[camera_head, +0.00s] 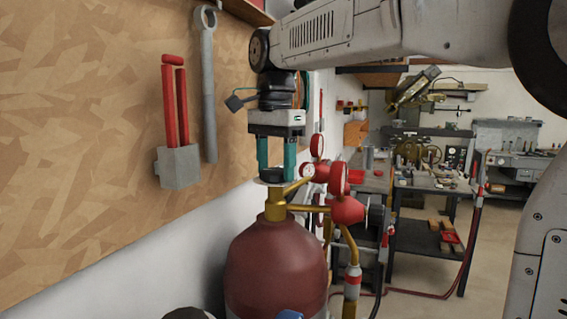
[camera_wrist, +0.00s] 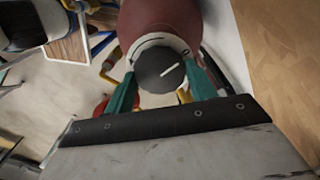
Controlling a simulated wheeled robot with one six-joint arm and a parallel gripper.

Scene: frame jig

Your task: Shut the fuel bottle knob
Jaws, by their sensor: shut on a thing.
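The fuel bottle (camera_head: 277,268) is a dark red cylinder with a brass valve (camera_head: 274,208) on its neck. Its knob (camera_wrist: 160,70) is a dark round disc with a pale line across its top, seen from above in the wrist view. My gripper (camera_head: 276,174) points straight down over the valve. Its two green fingers are on either side of the knob, and they also show in the wrist view (camera_wrist: 161,88). The gripper is shut on the knob. In the head view the fingers partly hide the knob. The red bottle body shows beyond the knob in the wrist view.
A red regulator (camera_head: 346,209) with gauges (camera_head: 339,179) and a hose stands just right of the valve. A wooden board (camera_head: 90,120) with a wrench (camera_head: 208,95) and red-handled tool (camera_head: 178,165) is at left. Workbenches stand behind at right.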

